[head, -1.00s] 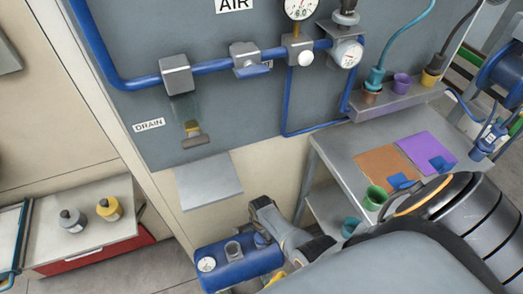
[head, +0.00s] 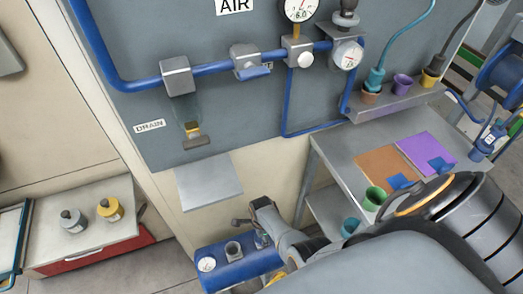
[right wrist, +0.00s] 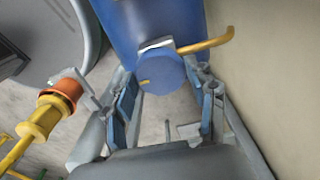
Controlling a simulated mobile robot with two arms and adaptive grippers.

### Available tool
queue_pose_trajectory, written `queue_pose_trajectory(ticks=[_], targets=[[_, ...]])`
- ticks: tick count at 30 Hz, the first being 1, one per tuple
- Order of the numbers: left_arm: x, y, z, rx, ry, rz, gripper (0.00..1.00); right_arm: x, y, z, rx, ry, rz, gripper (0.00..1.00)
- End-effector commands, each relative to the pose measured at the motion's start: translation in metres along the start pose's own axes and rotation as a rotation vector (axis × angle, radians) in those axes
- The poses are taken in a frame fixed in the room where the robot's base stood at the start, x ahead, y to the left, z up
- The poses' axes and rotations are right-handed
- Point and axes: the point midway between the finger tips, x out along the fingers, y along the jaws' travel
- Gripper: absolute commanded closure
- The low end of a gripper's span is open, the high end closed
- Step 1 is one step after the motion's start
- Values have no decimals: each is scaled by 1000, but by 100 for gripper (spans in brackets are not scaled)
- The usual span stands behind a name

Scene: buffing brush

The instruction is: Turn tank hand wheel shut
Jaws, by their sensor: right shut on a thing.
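The blue tank (head: 228,272) with a white gauge (head: 206,264) lies at the bottom of the head view. My right gripper (head: 251,232) reaches down at its right part. In the right wrist view, the tank (right wrist: 155,22) fills the top middle. A round blue piece (right wrist: 165,88) at its end, possibly the hand wheel, lies between the blue-padded fingers of my right gripper (right wrist: 167,92). The gripper is shut on it, though the contact is hard to see. A yellow bent rod (right wrist: 205,43) sticks out beside it. My left gripper is not in view.
A grey wall panel with a blue air pipe (head: 215,66) stands behind. A table (head: 345,158) with orange and purple mats is at the right. A low cabinet (head: 85,240) with two bottles is at the left. An orange and yellow fitting (right wrist: 55,105) is left in the wrist view.

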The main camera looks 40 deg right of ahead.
Motion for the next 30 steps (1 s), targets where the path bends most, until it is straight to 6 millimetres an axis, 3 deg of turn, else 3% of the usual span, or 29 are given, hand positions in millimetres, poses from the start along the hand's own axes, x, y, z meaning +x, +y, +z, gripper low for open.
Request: queue_pose_trajectory(ticks=[4, 5, 8, 22, 30], targets=[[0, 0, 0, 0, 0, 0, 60, 1, 1, 0, 3, -1, 2, 76], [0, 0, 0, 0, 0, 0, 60, 1, 1, 0, 3, -1, 2, 40], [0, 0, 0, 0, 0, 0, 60, 1, 1, 0, 2, 0, 2, 22], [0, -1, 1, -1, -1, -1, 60, -5, 0, 0, 0, 0, 0, 22], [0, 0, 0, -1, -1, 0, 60, -37, 0, 1, 1, -1, -3, 22]])
